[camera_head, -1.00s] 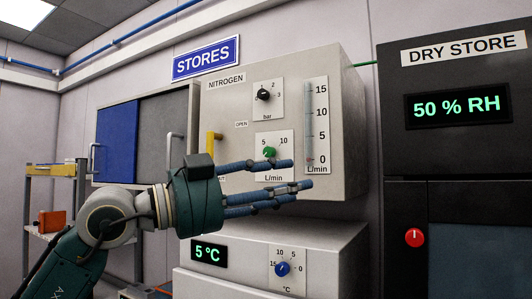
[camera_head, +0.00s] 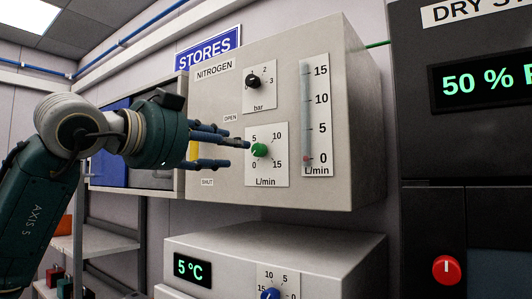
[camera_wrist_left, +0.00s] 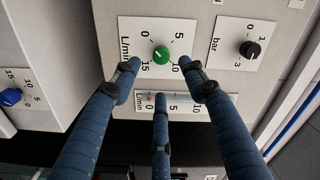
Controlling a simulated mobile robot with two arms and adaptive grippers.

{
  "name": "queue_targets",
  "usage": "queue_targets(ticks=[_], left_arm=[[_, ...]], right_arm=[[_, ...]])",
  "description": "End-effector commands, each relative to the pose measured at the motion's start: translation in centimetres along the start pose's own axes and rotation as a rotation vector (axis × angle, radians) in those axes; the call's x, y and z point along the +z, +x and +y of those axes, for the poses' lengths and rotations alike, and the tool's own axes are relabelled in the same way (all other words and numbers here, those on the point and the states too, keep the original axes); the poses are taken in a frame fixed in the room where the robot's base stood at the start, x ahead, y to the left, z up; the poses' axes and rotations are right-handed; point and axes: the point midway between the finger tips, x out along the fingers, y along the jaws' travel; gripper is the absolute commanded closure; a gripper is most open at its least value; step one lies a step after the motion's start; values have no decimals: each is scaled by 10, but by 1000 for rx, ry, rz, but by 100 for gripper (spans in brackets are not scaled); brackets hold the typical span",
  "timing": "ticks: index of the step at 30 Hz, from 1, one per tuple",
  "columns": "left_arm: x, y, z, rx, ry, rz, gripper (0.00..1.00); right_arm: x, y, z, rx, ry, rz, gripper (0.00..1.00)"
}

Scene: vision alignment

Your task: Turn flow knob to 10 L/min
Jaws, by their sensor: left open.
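The green flow knob (camera_head: 259,150) sits on a white L/min dial plate (camera_head: 281,168) on the nitrogen panel. Its white mark appears to point to 0, at the lower left. My left gripper (camera_head: 236,153) is open, its blue fingers reaching from the left toward the knob. In the left wrist view, the knob (camera_wrist_left: 161,54) appears between the spread fingertips of the gripper (camera_wrist_left: 161,72). No finger visibly grips it; contact is unclear. The flow tube (camera_head: 307,110) has a red float near 0. My right gripper is out of view.
A black bar knob (camera_head: 254,81) is above the flow dial. A yellow handle (camera_head: 194,150) is partly behind my fingers. A cooler with a blue knob (camera_head: 270,294) is below. The dry store cabinet with a red knob (camera_head: 446,269) is at right.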

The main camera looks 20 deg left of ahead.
Motion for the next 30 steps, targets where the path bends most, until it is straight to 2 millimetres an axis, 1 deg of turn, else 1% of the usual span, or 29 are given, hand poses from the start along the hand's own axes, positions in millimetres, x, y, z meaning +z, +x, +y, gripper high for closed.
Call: queue_targets(ticks=[5,9,11,14,17,19,21,24,29,30], left_arm=[[-2,27,-2,5,-1,-2,57],[-3,55,-2,6,-1,-1,57],[-3,66,-3,6,-1,-1,57],[-2,82,-2,5,-1,0,57],[-2,94,-1,4,-1,0,57],[-1,100,-1,4,-1,1,57],[-1,103,0,3,-1,1,57],[0,104,1,3,-1,1,57],[0,104,1,2,0,1,57],[0,104,1,2,0,1,59]], right_arm=[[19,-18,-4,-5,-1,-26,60],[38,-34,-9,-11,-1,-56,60],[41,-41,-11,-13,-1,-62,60],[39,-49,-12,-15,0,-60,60],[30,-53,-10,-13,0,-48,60],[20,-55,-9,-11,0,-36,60],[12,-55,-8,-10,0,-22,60],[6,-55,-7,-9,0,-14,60],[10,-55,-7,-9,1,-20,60],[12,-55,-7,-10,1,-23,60]])
